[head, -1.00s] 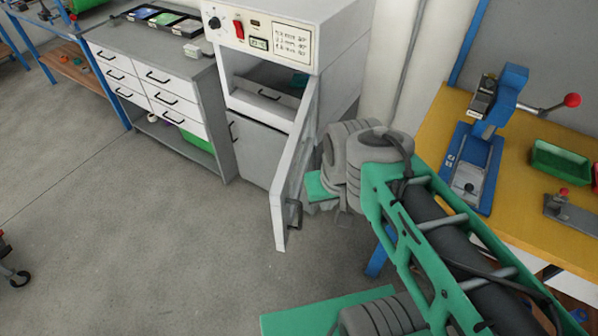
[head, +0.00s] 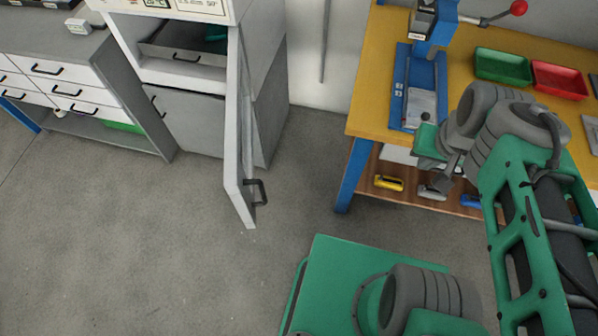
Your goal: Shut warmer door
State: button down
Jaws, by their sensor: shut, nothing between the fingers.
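The warmer (head: 268,95) is a white cabinet at the upper left, its control panel cut off by the top edge of the view. Its door (head: 237,130) stands wide open, swung out towards me and seen nearly edge-on. A dark handle (head: 258,192) sits low on the door's right-hand face. Inside the open warmer is a grey drawer (head: 185,56) with something teal in it. My gripper (head: 442,183) is small and partly hidden by my wrist, in front of the workbench. It is shut and empty, well right of the door and not touching it.
A yellow-topped workbench (head: 375,100) with blue legs stands at the right, holding a blue lever press (head: 408,85), a green bin (head: 503,68) and a red bin (head: 560,80). A drawer unit (head: 105,60) stands left. Grey floor is clear before the door.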

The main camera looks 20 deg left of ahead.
aim_at(239, 181)
jog(key=z, duration=0.3)
jog(key=k, duration=1.1)
jog(key=u, duration=2.1)
jog(key=i, duration=0.5)
